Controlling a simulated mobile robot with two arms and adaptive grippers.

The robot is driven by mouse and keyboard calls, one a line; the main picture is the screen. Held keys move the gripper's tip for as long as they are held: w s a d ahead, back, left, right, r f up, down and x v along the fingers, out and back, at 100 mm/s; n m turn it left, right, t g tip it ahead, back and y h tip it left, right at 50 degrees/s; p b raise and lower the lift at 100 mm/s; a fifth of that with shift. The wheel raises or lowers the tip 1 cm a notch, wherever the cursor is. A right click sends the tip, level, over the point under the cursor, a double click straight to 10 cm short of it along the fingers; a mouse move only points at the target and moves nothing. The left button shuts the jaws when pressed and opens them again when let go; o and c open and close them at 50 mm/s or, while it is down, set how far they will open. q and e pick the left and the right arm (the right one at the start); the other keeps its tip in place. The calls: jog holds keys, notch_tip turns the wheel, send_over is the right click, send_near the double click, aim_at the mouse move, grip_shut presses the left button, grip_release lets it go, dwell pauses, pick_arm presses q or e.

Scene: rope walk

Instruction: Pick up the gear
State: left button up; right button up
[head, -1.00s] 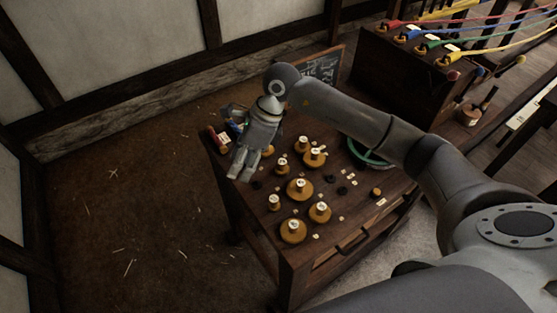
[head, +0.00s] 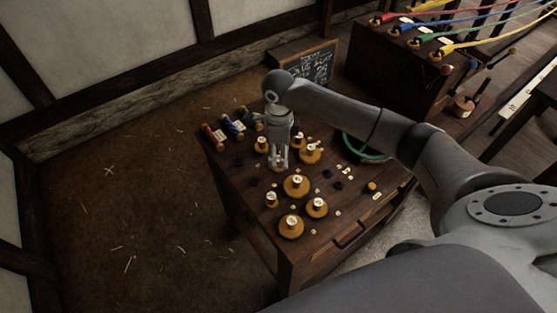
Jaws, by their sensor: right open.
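Several round amber gears with pale labelled hubs stand on the wooden bench top. A gear (head: 310,156) is just right of my right gripper (head: 278,164). Others are a large gear (head: 296,188) in the middle, a gear (head: 317,210) and a gear (head: 290,231) toward the front, and a small gear (head: 271,202) at the left. Another small gear (head: 261,146) is left of the gripper. My right gripper is open and points down just over the bench top. What lies directly behind its fingers is hidden. My left gripper is out of view.
Red, blue and green spools, such as the red spool (head: 212,137), lie at the bench's far left corner. A green ring (head: 362,153) is partly behind my right arm. A chalkboard (head: 312,65) stands behind. Coloured ropes (head: 480,32) run from a wooden box (head: 390,65).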

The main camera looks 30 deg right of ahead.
aim_at(278, 158)
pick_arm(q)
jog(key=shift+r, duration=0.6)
pick_arm(e)
jog(key=shift+f, duration=1.6)
jog(key=shift+a, duration=0.1)
jog(key=shift+c, duration=0.4)
jog(key=shift+s, duration=0.1)
grip_shut()
jog(key=shift+r, duration=0.1)
jog(key=shift+r, duration=0.55)
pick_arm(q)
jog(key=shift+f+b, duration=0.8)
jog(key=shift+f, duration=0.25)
pick_arm(e)
jog(key=s+a+r, duration=0.3)
jog(key=s+r, duration=0.3)
jog(key=r, duration=0.2)
jog(key=s+a+r, duration=0.3)
jog(key=s+r, duration=0.3)
jog(key=r, duration=0.1)
jog(key=shift+s+r, duration=0.25)
jog(key=shift+r, duration=0.15)
